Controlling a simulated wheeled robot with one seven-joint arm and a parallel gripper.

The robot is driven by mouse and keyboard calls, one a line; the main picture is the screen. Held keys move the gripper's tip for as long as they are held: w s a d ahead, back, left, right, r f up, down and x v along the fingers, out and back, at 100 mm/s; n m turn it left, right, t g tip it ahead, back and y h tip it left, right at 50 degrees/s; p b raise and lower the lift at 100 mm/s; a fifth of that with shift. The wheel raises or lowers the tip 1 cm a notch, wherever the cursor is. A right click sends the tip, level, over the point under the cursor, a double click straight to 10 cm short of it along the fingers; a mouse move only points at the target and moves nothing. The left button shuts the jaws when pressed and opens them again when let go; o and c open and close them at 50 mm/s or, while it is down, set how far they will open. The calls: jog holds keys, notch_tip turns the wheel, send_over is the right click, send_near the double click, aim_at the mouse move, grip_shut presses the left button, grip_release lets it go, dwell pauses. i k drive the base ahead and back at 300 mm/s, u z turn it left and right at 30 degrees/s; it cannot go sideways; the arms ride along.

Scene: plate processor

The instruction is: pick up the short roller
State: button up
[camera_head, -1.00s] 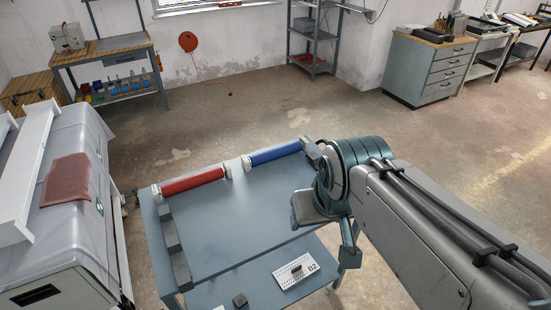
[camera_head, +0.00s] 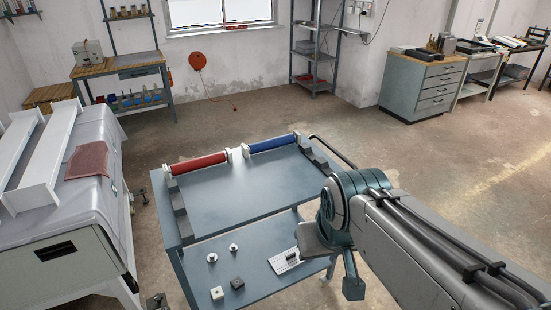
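Two rollers lie end to end along the far edge of a blue-grey table (camera_head: 250,190). The red roller (camera_head: 198,163) is on the left and the blue roller (camera_head: 272,145) on the right, each held by light end pieces. They look close in length, and I cannot tell for sure which is the short one. My arm comes in from the lower right, with its large joint beside the table's right side. No gripper fingers can be made out. Nothing of my arm touches either roller.
Dark rails (camera_head: 178,205) line the table's sides. A lower shelf (camera_head: 255,263) holds small knobs, blocks and a perforated plate (camera_head: 284,261). A white covered machine (camera_head: 75,210) stands left. A drawer cabinet (camera_head: 425,88) stands back right. The floor behind the table is clear.

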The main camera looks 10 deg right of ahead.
aim_at(253, 149)
jog(key=u, duration=0.1)
jog(key=k, duration=0.35)
jog(key=z, duration=1.05)
jog(key=i, duration=1.65)
jog(key=u, duration=1.1)
jog(key=i, duration=0.5)
jog(key=u, duration=0.4)
